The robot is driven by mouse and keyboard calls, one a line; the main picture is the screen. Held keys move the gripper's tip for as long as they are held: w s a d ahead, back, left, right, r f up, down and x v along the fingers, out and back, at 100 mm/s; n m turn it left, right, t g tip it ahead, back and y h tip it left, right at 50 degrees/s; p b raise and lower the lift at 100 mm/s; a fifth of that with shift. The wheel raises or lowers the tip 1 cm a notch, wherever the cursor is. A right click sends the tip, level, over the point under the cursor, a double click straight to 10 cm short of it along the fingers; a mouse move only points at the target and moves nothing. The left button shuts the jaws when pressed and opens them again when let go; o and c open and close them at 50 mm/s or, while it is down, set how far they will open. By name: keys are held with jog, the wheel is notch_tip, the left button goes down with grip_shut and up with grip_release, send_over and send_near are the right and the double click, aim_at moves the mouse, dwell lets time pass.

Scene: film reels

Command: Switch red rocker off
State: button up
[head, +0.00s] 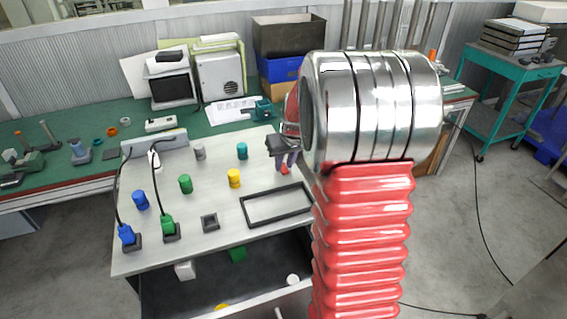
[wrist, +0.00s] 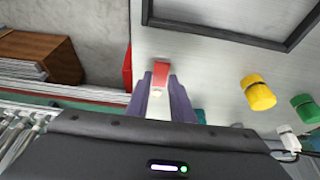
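The red rocker (head: 284,170) is a small red piece at the right of the pale sloping panel (head: 208,262). In the wrist view the red rocker (wrist: 161,70) shows between and just beyond my fingertips, with a small pale spot below it. My gripper (head: 286,165) points down at it with two purple fingers. The fingers stand apart in the wrist view (wrist: 160,80), one on each side of the rocker. I cannot tell whether they touch it. Its tilt is too small to read.
A yellow knob (head: 234,178), a green knob (head: 185,184) and a teal knob (head: 242,151) stand on the panel. A raised black frame (head: 280,219) lies below the rocker. Blue (head: 127,236) and green (head: 167,225) plugs with black cables are at the left.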

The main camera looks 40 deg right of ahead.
grip_shut()
jog(key=shift+w+g, duration=0.15)
jog(key=shift+g, duration=0.15)
jog(key=shift+w+d+g+y, duration=0.1)
jog(key=shift+w+g+y, duration=0.2)
jog(key=shift+g, duration=0.55)
jog(key=shift+w+d+g+y, duration=0.1)
jog(key=shift+w+g+y, duration=0.15)
jog(key=shift+g, duration=0.6)
jog(key=shift+r, duration=0.1)
jog(key=o, duration=0.5)
grip_release()
jog(key=shift+s, duration=0.1)
